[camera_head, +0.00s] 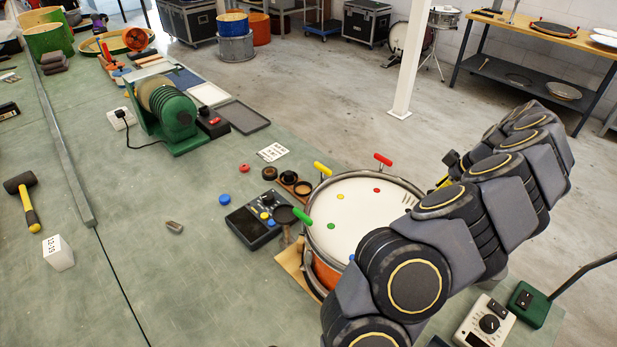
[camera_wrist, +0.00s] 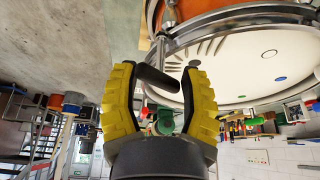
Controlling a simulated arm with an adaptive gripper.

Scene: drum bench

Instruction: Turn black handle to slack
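The black handle (camera_wrist: 158,79) is a short dark bar at the drum's rim in the wrist view. My gripper (camera_wrist: 160,82) has two yellow ribbed fingers, spread apart, with the bar lying across the gap between them. I cannot tell whether either finger touches it. The drum (camera_head: 345,200) has a white head and an orange shell in the head view. My arm covers its right side. A bit of my gripper's yellow (camera_head: 444,181) shows beyond the arm; the black handle is not clearly visible there.
Red (camera_head: 383,159), yellow (camera_head: 322,169) and green (camera_head: 303,216) handles stand around the drum's rim. A black box (camera_head: 254,226) with knobs lies left of the drum. A cream dial box (camera_head: 487,324) is at lower right. The bench's left middle is mostly clear.

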